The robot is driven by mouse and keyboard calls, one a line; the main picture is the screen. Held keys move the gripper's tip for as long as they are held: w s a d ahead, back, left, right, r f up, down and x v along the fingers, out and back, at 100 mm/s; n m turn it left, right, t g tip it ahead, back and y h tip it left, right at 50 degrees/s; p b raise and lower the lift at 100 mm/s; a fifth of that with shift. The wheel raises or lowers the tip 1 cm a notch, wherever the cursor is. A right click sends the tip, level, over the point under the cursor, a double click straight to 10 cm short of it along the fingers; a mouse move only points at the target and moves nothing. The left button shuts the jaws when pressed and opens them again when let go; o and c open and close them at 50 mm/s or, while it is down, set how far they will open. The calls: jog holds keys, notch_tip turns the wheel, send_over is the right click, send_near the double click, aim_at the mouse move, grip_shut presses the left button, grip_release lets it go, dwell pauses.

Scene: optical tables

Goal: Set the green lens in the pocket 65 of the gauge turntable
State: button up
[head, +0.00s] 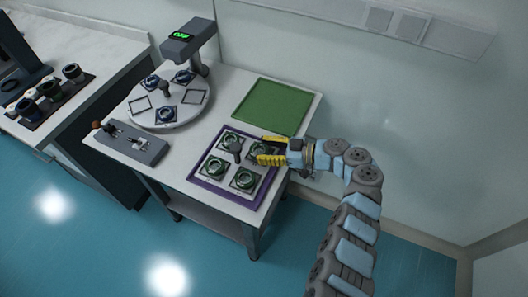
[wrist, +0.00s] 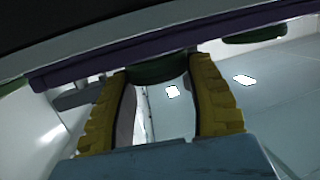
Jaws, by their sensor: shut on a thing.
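My gripper (head: 272,151) has yellow fingers and is shut on a green lens (head: 257,149) at the back right of the purple-rimmed tray (head: 194,176). In the wrist view the fingers (wrist: 163,100) stand either side of a dark green rim (wrist: 162,68). I cannot tell whether this lens is clear of the tray. Other green lenses (head: 243,180) sit in the tray around a dark central knob. The round gauge turntable (head: 185,116) stands at the back left, with blue lenses (head: 166,115) and two empty square pockets (head: 193,97), (head: 139,104). Pocket numbers are too small to read.
A grey gauge head (head: 182,42) with a green display overhangs the turntable's back. A green mat (head: 270,106) lies clear at the back right. A grey box (head: 132,143) with small tools sits at the front left. A side bench (head: 85,40) holds more parts.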

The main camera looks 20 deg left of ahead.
jog(key=shift+f+b, duration=0.45)
jog(key=shift+f, duration=0.1)
jog(key=o, duration=1.1)
jog(key=shift+f+p, duration=0.1)
jog(key=shift+p, duration=0.25)
